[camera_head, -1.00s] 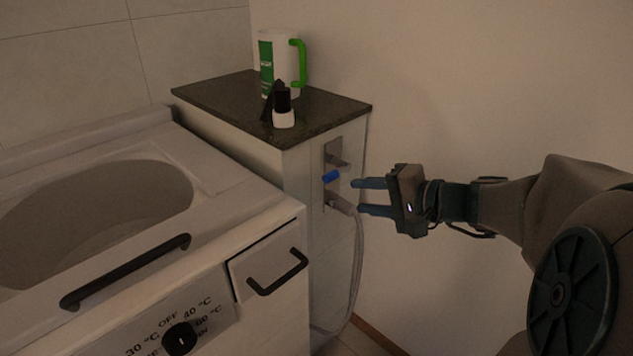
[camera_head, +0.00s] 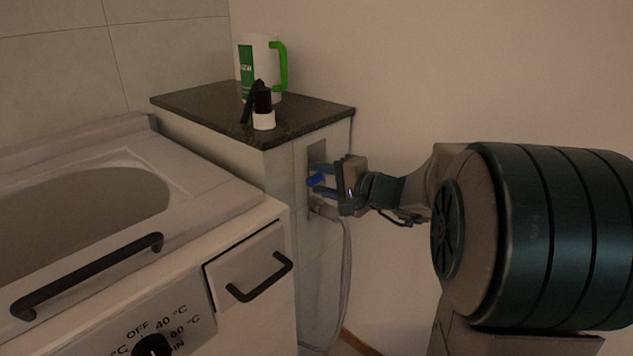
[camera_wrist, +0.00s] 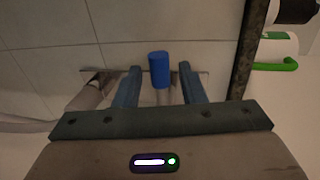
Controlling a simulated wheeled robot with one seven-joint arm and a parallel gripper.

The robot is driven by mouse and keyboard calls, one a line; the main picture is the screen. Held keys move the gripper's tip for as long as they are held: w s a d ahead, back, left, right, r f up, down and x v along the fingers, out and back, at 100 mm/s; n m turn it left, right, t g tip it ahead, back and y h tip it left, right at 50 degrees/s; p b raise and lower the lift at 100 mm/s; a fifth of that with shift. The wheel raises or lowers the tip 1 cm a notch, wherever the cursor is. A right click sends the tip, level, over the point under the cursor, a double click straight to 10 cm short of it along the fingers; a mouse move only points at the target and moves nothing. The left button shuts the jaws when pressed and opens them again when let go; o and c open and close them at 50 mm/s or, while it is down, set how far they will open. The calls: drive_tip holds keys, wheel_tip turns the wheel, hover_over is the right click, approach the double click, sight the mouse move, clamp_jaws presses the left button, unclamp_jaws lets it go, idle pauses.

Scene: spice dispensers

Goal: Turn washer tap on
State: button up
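The washer tap's blue handle (camera_head: 316,180) sits on a metal wall plate (camera_head: 315,216) on the side of the cabinet. In the wrist view the blue handle (camera_wrist: 159,70) stands between my two fingers, with a gap on each side. My gripper (camera_head: 325,180) is open at the tap, one finger above the handle and one below. It also shows in the wrist view (camera_wrist: 160,82). A grey hose (camera_head: 346,270) hangs from the lower fitting of the plate. The fingertips partly cover the plate in the head view.
The cabinet's dark top (camera_head: 200,100) carries a white and green jug (camera_head: 260,70) and a small black and white bottle (camera_head: 263,112). The washer (camera_head: 215,190), with a black handle and dial, stands at the left. The wall on the right is bare.

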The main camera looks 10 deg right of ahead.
drive_tip(key=shift+x, duration=0.95)
drive_tip(key=shift+c, duration=0.4)
clamp_jaws()
drive_tip(key=shift+r, duration=0.1)
